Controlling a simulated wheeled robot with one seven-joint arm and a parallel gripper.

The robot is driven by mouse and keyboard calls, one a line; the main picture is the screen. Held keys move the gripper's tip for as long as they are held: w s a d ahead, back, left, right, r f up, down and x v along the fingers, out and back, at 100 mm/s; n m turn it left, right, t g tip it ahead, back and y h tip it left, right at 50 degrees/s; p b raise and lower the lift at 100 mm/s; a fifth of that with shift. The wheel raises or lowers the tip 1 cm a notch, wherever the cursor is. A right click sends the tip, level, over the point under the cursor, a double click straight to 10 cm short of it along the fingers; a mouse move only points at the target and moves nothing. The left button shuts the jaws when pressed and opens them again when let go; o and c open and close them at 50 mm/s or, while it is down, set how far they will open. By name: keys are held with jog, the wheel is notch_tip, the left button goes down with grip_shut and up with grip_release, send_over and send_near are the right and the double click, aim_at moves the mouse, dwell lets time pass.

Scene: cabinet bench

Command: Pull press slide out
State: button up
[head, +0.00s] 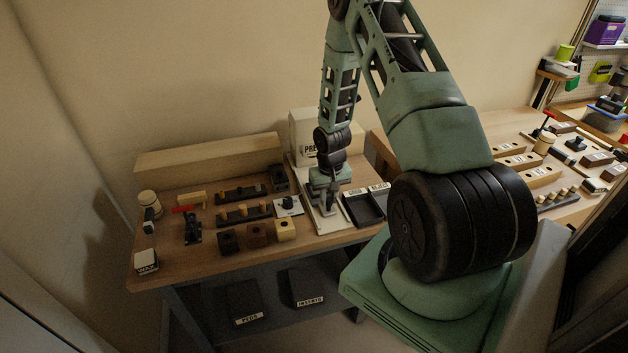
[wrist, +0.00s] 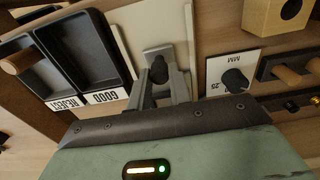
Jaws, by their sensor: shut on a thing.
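The press (head: 303,138) is a pale box with partly hidden dark lettering, standing at the back of the bench. Its light base plate (head: 328,227) runs forward from it, beneath my gripper (head: 330,208). In the wrist view, the slide (wrist: 156,52) shows as a grey plate with a dark knob (wrist: 159,70) on it. My gripper (wrist: 161,82) is shut on this knob, one finger on each side. My arm and hand hide part of the press and slide in the head view.
Two black trays labelled GOOD (wrist: 95,48) and REJECT (wrist: 50,68) sit right beside the base plate. A gauge card with a black knob (head: 288,205), peg racks and small blocks (head: 257,234) stand on the other side. The bench's front edge (head: 250,266) is close.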

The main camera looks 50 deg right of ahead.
jog(key=shift+s+a, duration=0.45)
jog(key=shift+s, duration=0.25)
jog(key=shift+s+a, duration=0.4)
jog(key=shift+s, duration=0.3)
jog(key=shift+s+a, duration=0.4)
jog(key=shift+s, duration=0.25)
jog(key=o, duration=0.7)
jog(key=shift+r, duration=0.1)
notch_tip(320, 180, up, 7)
jog(key=p, duration=0.5)
jog(key=shift+p, duration=0.35)
